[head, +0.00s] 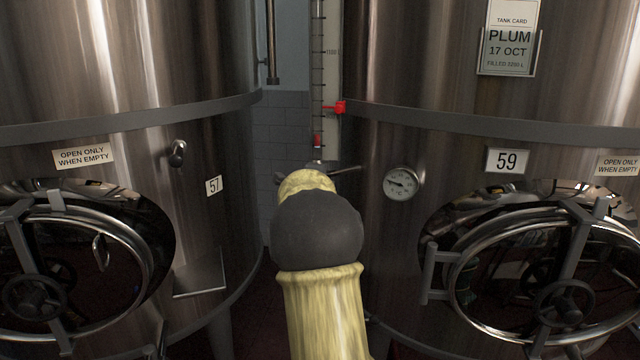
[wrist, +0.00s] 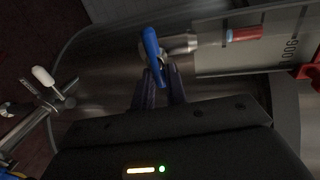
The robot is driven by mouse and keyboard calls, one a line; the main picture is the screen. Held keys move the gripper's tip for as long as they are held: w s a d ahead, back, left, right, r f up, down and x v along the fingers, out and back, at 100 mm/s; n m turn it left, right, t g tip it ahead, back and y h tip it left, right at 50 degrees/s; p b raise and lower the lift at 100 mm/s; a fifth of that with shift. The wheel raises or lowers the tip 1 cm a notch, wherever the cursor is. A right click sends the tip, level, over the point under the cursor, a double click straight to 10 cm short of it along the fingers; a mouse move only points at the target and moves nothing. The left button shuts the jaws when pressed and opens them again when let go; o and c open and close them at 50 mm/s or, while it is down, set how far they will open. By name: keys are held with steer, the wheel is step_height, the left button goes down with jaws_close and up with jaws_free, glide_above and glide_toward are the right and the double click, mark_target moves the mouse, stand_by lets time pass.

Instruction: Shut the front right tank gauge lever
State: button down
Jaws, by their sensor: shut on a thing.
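The blue lever (wrist: 152,48) is in the wrist view, beside a metal valve body (wrist: 182,43) at the foot of the level gauge. My gripper (wrist: 158,78) has its two dark fingers shut on the lower end of the blue lever. In the head view the sight gauge (head: 319,70) stands at the left side of tank 59 (head: 400,75). Its red float (head: 317,141) is low in the tube. My own arm hides the lever and the gripper in the head view.
Tank 57 (head: 120,75) stands on the left, with a narrow gap between the tanks. A dial (head: 402,182) and a round hatch (head: 460,300) are on tank 59. A red marker (head: 338,107) juts from the gauge. A white-handled lever (wrist: 43,76) shows in the wrist view.

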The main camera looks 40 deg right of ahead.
steer(key=c, duration=1.4)
jaws_free()
steer(key=shift+f, duration=0.1)
steer(key=shift+c, duration=0.2)
steer(key=v, duration=1.7)
steer(key=shift+s+a, duration=0.15)
